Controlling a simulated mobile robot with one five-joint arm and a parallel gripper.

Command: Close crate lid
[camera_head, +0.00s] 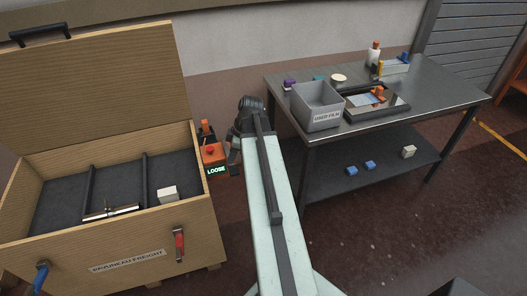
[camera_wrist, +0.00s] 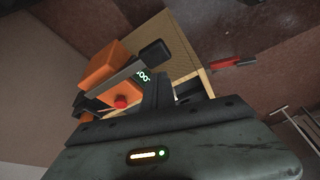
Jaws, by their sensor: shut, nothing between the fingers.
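The wooden crate (camera_head: 110,250) stands at the left in the head view. Its lid (camera_head: 95,85) is open, standing up along the back edge with a black handle (camera_head: 40,33) on top. Inside are a dark lining with dividers, a pale block (camera_head: 168,194) and a flat metallic item (camera_head: 111,213). A red latch (camera_head: 179,243) hangs on the front; it also shows in the wrist view (camera_wrist: 233,62). A blue latch (camera_head: 41,277) is at the front left. My gripper (camera_head: 234,165) is shut and empty, right of the crate, apart from the lid.
A metal table (camera_head: 440,92) at the right holds a grey bin (camera_head: 318,107), a tray and small items. Open floor lies in front.

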